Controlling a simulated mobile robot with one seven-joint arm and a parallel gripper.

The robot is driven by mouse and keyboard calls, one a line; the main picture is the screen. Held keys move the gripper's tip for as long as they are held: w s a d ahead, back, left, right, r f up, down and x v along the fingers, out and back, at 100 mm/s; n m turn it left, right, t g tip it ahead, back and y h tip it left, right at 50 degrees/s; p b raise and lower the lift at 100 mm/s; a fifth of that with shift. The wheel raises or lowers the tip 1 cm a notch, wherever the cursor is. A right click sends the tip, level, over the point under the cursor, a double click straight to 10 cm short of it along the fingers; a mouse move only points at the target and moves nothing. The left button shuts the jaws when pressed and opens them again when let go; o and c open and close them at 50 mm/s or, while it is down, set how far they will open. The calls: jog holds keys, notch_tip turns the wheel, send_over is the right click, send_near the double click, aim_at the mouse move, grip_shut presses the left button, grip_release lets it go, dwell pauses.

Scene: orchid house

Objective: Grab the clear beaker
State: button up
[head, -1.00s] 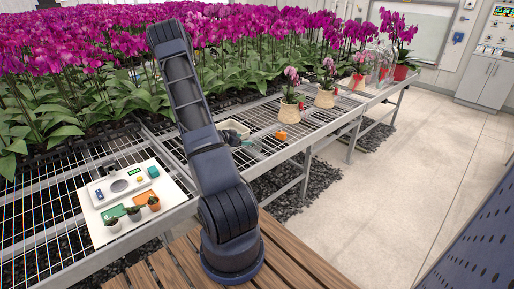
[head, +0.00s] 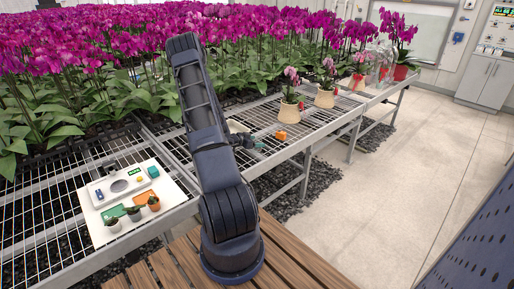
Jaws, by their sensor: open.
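I cannot make out a clear beaker in the head view; my arm hides part of the bench behind it. My arm rises in the middle of the view. A small dark part with teal tips, which looks like my gripper (head: 257,144), shows just right of the arm, over the mesh bench. It is open, with nothing seen between its fingers. A pale tray-like thing (head: 237,126) shows beside the arm, mostly hidden.
An orange block (head: 281,135) lies on the mesh bench (head: 309,128). Potted orchids (head: 288,111) (head: 325,98) stand beyond it. A white board (head: 97,217) with small pots is at left. The floor (head: 410,190) at right is clear.

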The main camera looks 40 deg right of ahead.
jog(key=shift+x, duration=1.45)
jog(key=c, duration=1.1)
jog(key=shift+o, duration=0.2)
jog(key=shift+r, duration=0.1)
